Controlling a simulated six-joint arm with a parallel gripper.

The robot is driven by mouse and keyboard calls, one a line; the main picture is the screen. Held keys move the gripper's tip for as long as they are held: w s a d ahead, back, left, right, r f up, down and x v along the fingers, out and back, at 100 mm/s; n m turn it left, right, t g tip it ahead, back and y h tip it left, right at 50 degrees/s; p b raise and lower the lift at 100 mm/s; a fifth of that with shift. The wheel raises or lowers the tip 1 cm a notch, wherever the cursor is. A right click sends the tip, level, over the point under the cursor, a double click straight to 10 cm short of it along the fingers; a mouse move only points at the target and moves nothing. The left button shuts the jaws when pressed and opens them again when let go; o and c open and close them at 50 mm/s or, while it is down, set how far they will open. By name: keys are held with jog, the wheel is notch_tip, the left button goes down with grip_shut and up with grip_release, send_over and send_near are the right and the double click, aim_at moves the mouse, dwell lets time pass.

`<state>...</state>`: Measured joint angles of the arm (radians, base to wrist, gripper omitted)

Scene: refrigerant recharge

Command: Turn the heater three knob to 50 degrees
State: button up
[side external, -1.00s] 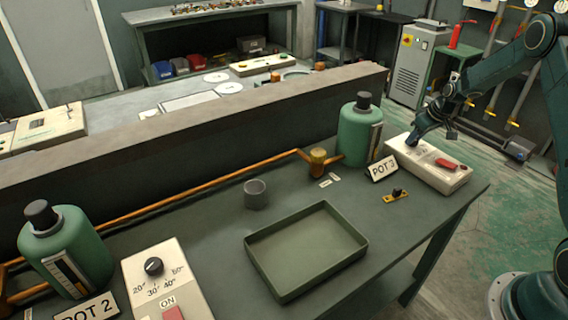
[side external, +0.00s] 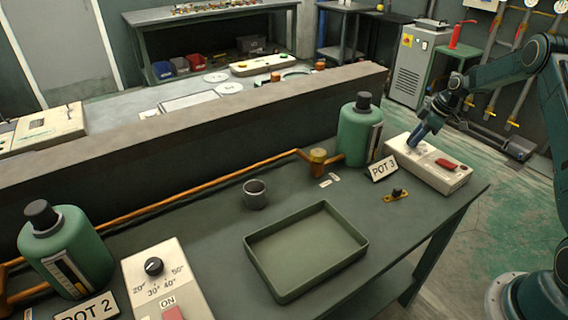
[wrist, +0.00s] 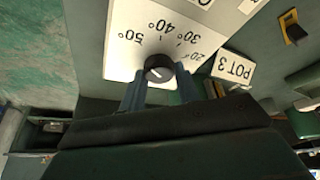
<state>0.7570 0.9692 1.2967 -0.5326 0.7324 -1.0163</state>
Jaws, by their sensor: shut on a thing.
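The heater three box (side external: 440,176) is a white panel with a red switch, beside the POT 3 sign at the right end of the bench. In the wrist view its white face (wrist: 118,62) shows marks from 20° to 50° around the black knob (wrist: 159,64). My gripper (wrist: 160,84) has its two blue-grey fingers on either side of the knob and is shut on it. A short white line shows on the knob; its exact setting is hard to read. In the side view my gripper (side external: 415,143) covers the knob.
The POT 3 sign (side external: 383,169) and green pot (side external: 358,136) stand left of the box. A small yellow plate with a black knob (side external: 397,194) lies in front. A green tray (side external: 305,250), a grey cup (side external: 255,194) and the heater two box (side external: 150,270) are further left.

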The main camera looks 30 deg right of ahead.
dwell(0.3)
jog(key=o, duration=1)
jog(key=shift+c, duration=0.2)
jog(key=v, duration=1.3)
jog(key=shift+r, duration=0.35)
jog(key=shift+s, duration=0.1)
